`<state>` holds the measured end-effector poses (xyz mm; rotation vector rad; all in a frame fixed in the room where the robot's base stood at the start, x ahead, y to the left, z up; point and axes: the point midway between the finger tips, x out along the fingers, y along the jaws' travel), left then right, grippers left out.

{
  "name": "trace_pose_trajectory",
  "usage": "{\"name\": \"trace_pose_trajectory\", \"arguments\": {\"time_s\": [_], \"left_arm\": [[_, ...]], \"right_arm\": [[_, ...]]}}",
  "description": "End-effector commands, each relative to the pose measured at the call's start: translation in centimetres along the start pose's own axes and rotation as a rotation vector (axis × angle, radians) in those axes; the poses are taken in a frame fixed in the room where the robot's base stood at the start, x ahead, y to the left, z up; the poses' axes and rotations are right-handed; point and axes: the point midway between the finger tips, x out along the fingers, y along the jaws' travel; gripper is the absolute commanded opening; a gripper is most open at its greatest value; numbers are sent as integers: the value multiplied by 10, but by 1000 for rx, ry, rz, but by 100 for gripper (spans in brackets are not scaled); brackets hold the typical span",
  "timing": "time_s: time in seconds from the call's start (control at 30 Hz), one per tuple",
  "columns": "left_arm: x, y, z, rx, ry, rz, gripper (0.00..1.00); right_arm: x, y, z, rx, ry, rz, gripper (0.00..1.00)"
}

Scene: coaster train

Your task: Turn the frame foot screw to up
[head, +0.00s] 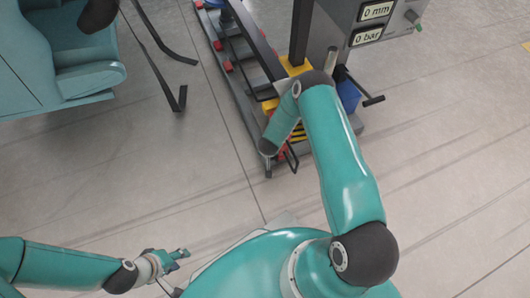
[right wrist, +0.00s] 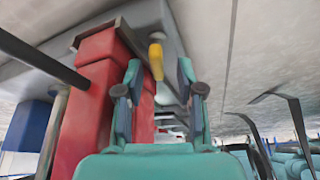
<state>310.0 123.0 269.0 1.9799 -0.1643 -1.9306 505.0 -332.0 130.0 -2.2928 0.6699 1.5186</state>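In the right wrist view, my right gripper (right wrist: 158,72) is open. Its two teal fingers stand apart. A yellow peg (right wrist: 156,58) shows between the fingertips, under a grey frame part; it may be the frame foot screw, but I cannot tell for sure. No contact between fingers and peg is visible. In the head view, my right arm reaches to the low end of the machine frame (head: 247,112), and the forearm hides most of the foot area. My left gripper (head: 180,264) is low at the left over bare floor, empty, its fingers apart.
Red blocks (right wrist: 92,105) stand close left of my right gripper. A grey control box (head: 385,20) with displays is on the machine, with a blue part (head: 348,93) below. The floor between is clear.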

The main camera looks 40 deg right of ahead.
Motion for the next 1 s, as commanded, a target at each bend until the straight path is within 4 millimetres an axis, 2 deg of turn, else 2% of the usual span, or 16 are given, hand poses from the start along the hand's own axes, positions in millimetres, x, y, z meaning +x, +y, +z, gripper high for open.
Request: {"name": "trace_pose_trajectory", "arguments": {"time_s": [0.33,0.8,1.0], "left_arm": [[-1,0,0,0,0,0,40],[0,0,0,0,0,0,40],[0,0,0,0,0,0,40]], "right_arm": [[-6,1,2,2,-6,1,38],[-67,-1,-1,2,-3,0,38],[-78,-1,0,1,-3,1,38]]}}
